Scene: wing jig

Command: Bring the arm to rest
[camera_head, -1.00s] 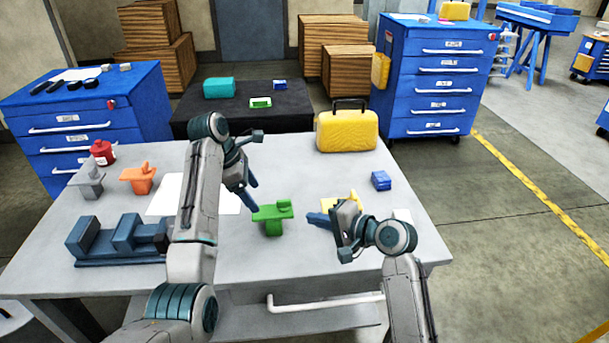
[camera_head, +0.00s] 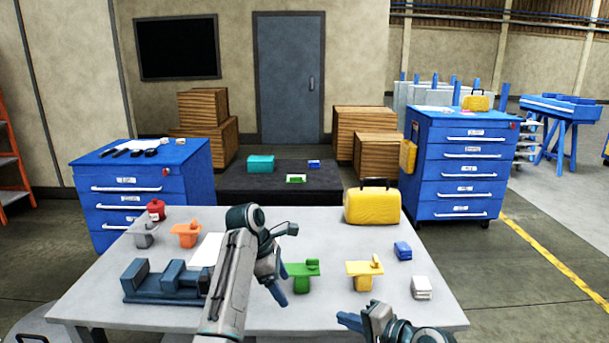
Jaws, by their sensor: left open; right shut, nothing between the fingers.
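My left arm reaches up over the middle of the grey table (camera_head: 120,300). My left gripper (camera_head: 280,290) is open and empty, pointing down just left of the green part (camera_head: 303,271); I cannot tell whether they touch. My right gripper (camera_head: 350,320) is low in the view at the table's front edge, pointing left, shut and empty. Most of my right arm is below the picture.
A yellow part (camera_head: 364,273), a blue block (camera_head: 403,251), white blocks (camera_head: 421,288) and a yellow case (camera_head: 372,206) are on the right. A blue vise (camera_head: 165,284), orange part (camera_head: 186,234), grey part (camera_head: 143,234) and red can (camera_head: 156,208) are on the left.

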